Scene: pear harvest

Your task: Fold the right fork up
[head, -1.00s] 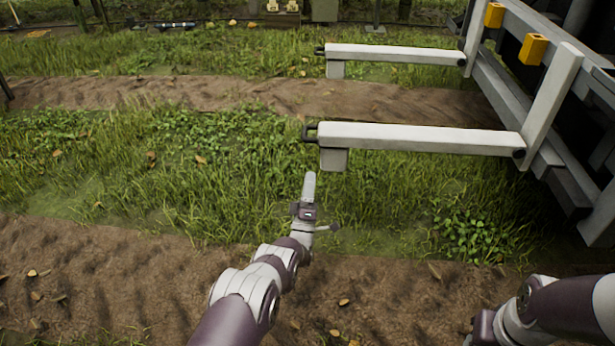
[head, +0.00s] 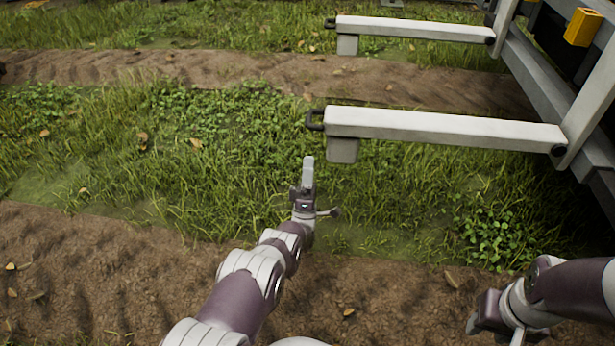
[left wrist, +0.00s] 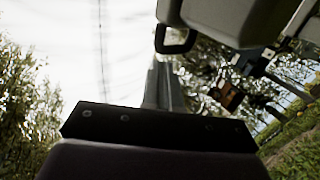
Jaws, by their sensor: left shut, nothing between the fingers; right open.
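Two pale fork arms extend left from the machine, both lowered and roughly level. The near fork (head: 440,128) has a dark loop handle (head: 315,120) at its free end and a grey block under that end. The far fork (head: 415,29) looks alike. My left gripper (head: 308,161) is shut and empty, pointing up, just below and left of the near fork's free end, apparently apart from it. In the left wrist view, the shut fingers (left wrist: 163,85) point up just below a fork end with its loop handle (left wrist: 176,42). My right gripper (head: 474,324) is low at right, its fingers barely visible.
The machine's grey frame (head: 545,65) fills the right side, with a pale upright at the near fork's root and a yellow block (head: 582,27) above. Grass and bare soil strips lie below. The space left of the forks is clear.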

